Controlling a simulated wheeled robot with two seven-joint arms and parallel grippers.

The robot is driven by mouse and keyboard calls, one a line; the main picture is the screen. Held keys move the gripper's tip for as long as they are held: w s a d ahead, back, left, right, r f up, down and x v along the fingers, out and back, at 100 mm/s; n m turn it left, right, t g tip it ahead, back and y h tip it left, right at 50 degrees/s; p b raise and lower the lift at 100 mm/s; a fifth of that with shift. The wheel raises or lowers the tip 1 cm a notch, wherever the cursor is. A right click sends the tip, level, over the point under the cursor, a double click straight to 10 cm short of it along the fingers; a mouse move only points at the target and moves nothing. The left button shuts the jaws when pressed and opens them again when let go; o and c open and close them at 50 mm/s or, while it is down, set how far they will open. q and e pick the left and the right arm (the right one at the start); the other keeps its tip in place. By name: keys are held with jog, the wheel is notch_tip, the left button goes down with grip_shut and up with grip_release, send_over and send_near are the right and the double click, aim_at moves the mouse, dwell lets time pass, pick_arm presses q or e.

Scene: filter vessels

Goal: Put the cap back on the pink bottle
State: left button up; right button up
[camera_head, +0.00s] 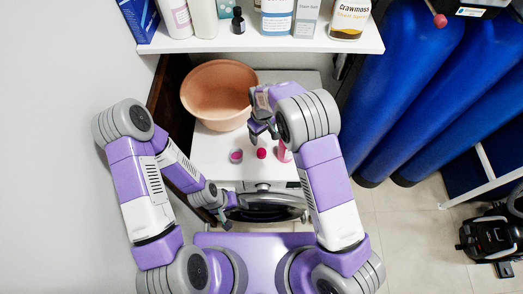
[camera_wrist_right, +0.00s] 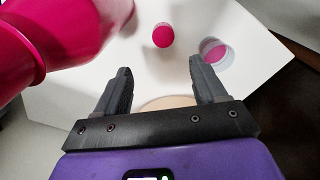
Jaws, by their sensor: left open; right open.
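The pink bottle (camera_head: 284,152) stands on the white surface in the head view, partly hidden by my right arm. It fills the upper left of the right wrist view (camera_wrist_right: 60,35), cut off by the frame edge. A small round magenta cap (camera_head: 262,153) lies left of it, apart from it; it also shows in the wrist view (camera_wrist_right: 163,35). My right gripper (camera_head: 262,130) is open and empty, above the surface near the cap and bottle; its two fingers show apart in the wrist view (camera_wrist_right: 158,85). My left gripper (camera_head: 222,210) is open, low, in front of the dark round appliance door.
A pink round item with a pale rim (camera_head: 236,156) lies left of the cap. A peach basin (camera_head: 218,92) stands behind. A shelf (camera_head: 270,44) with bottles and boxes overhangs the back. The appliance door (camera_head: 265,207) is below the surface's front edge. Blue cylinders (camera_head: 415,80) stand right.

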jog(key=b, duration=0.4)
send_over(262, 152)
jog(key=f, duration=0.4)
jog(key=shift+w+f, duration=0.2)
jog(key=shift+w, duration=0.2)
jog(key=shift+p, duration=0.3)
jog(key=shift+r, duration=0.1)
jog(key=shift+f, duration=1.2)
jog(key=f, duration=0.2)
jog(key=s+f, duration=0.1)
jog(key=f, duration=0.1)
jog(key=shift+f+p, duration=0.15)
jog(key=shift+p, duration=0.25)
jog(key=shift+f, duration=0.45)
